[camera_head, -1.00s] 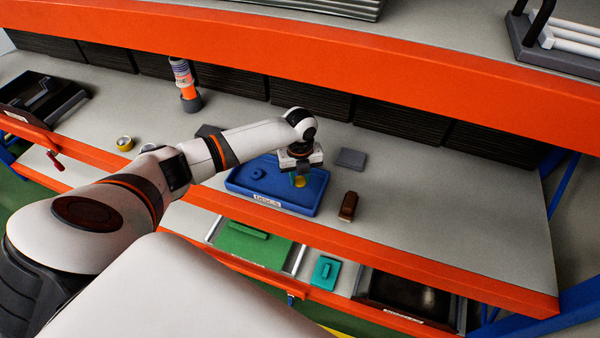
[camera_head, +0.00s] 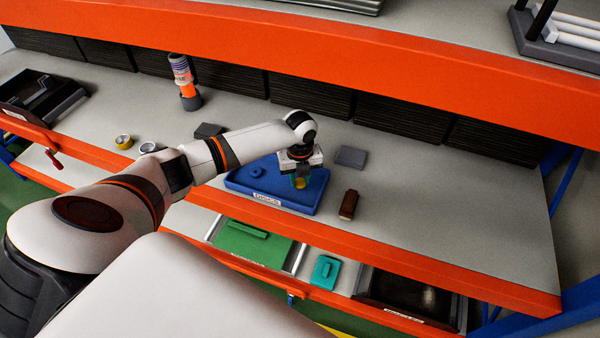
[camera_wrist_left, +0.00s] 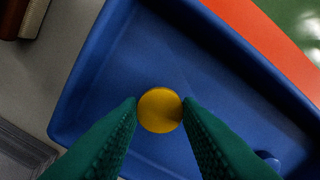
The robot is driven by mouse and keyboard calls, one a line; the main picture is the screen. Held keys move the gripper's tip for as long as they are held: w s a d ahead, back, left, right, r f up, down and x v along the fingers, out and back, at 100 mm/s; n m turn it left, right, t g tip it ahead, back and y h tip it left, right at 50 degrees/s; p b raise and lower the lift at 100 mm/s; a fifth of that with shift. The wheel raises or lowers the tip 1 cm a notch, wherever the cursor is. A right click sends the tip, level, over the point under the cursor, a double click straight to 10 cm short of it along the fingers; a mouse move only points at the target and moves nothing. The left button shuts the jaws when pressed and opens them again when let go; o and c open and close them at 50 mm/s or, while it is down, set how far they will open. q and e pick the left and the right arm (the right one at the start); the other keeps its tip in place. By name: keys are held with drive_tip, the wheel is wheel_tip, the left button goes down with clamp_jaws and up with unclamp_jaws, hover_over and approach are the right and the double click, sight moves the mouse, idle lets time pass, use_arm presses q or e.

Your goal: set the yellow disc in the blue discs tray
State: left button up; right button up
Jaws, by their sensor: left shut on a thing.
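The yellow disc (camera_head: 300,183) is between the fingers of my left gripper (camera_head: 299,180), over the right part of the blue discs tray (camera_head: 240,186). In the left wrist view, my left gripper (camera_wrist_left: 160,112) is shut on the disc (camera_wrist_left: 160,110), with a green fingertip on each side of it. The blue tray's floor (camera_wrist_left: 185,60) lies behind the disc. I cannot tell whether the disc touches the floor. A small blue disc (camera_head: 256,173) lies in the tray's left part. My right gripper does not show.
A brown block (camera_head: 348,205) stands right of the tray, and a grey block (camera_head: 350,157) lies behind it. The shelf's right side is free.

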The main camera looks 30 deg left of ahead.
use_arm(q)
drive_tip(key=shift+f+b, duration=0.4)
drive_tip(key=shift+f, duration=0.4)
drive_tip(key=o, duration=1.1)
wheel_tip(320, 180, up, 12)
drive_tip(key=shift+r, duration=0.1)
